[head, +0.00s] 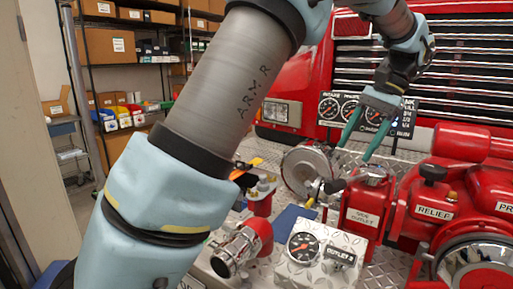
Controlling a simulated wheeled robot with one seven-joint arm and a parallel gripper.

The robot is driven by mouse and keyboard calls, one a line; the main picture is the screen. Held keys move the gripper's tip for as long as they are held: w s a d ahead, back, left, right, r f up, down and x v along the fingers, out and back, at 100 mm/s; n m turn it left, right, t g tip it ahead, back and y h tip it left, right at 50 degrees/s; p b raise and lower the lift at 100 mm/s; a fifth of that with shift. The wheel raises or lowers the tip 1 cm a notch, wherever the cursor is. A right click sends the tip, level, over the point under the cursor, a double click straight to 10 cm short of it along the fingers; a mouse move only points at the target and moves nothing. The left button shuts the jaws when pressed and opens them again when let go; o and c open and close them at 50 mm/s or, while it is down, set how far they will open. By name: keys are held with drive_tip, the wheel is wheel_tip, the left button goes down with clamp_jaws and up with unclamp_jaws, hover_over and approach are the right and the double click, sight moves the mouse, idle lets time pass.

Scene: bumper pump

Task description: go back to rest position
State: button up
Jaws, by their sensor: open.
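My gripper (364,136) hangs from my arm at the upper right of the head view. Its two green fingers point down and stand apart, with nothing between them. It is above the pump panel, over a red block labelled as an outlet (363,212) and just in front of the intake gauge panel (347,108). Whether a fingertip touches anything below cannot be told. My large arm link crosses the left and middle of the view and hides part of the panel and the room behind.
A red relief valve (433,205) and other red pump parts fill the right. A gauge box (318,250) and a chrome-ended red fitting (240,250) stand at the front. A red truck with a chrome grille (445,75) is behind. Shelves with boxes (105,45) are at left.

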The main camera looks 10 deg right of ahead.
drive_tip(key=w+a+f+n+h, duration=0.1)
drive_tip(key=w+a+f, duration=0.2)
drive_tip(key=a, duration=0.3)
drive_tip(key=w+a+f+n+h, duration=0.1)
drive_tip(key=w+a+f+n, duration=0.15)
drive_tip(key=a, duration=0.35)
drive_tip(key=s+a+f+n+h, duration=0.1)
drive_tip(key=s+a+f+n, duration=0.1)
drive_tip(key=a, duration=0.6)
drive_tip(key=s+a+f+n+t+h, duration=0.1)
drive_tip(key=s+a+f+n, duration=0.1)
drive_tip(key=a+f, duration=0.3)
drive_tip(key=s+a+f+n+h, duration=0.1)
drive_tip(key=s+a+f+n, duration=0.1)
drive_tip(key=a, duration=0.9)
drive_tip(key=shift+f+n+t, duration=0.3)
drive_tip(key=shift+f+n, duration=0.05)
drive_tip(key=shift+f, duration=0.45)
drive_tip(key=shift+w, duration=0.1)
